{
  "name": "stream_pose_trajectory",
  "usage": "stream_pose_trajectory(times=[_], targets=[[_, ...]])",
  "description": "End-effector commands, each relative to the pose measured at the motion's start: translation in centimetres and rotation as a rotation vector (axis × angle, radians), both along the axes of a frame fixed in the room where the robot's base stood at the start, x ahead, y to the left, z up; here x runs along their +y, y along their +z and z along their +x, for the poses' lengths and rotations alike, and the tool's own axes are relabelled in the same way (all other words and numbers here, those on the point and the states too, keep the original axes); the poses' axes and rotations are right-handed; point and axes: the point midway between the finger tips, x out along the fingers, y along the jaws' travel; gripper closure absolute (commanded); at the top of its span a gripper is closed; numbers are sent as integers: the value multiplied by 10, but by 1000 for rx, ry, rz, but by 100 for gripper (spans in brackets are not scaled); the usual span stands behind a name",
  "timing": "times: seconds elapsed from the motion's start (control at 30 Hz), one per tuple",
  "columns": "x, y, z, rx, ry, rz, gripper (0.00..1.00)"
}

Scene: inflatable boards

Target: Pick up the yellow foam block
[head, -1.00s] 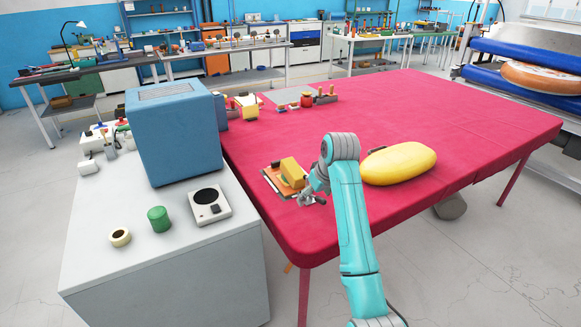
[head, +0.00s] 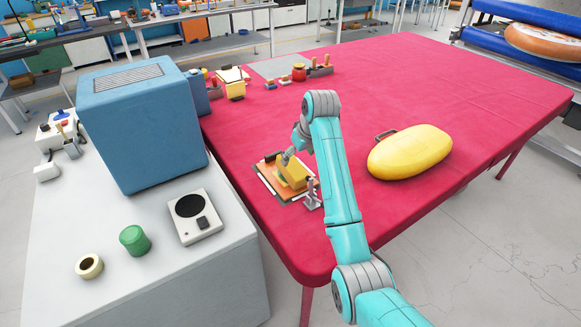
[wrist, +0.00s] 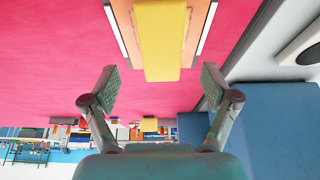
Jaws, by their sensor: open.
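The yellow foam block (head: 293,174) lies on an orange-brown board (head: 263,170) near the left edge of the red table. In the wrist view the block (wrist: 163,38) is at the top centre, lengthwise, with the board's orange surface and pale strips on both sides. My gripper (wrist: 158,77) is open and empty. Its two fingers are spread wide, lined up left and right of the block, and the block's near end shows beyond and between the fingertips. In the head view my arm partly hides the gripper beside the block. No contact with the block can be made out.
A yellow oval inflatable (head: 410,152) with a handle lies to the right on the red table (head: 440,90). A blue box (head: 145,125) stands left on a white cabinet (head: 200,270). Small items sit at the table's back left. The table's middle is clear.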

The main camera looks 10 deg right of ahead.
Motion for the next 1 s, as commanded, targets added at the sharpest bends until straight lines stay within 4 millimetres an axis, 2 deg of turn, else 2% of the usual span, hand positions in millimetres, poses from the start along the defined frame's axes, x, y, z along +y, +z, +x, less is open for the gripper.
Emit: stream_pose_trajectory(times=[0.1, 0.37, 0.7, 1.0], targets=[[3, -16, 6, 1, 0, 1, 14], [5, -33, 13, 1, 0, 0, 14], [11, -72, 27, 1, -1, 0, 14], [12, -77, 30, -1, 0, -1, 14]])
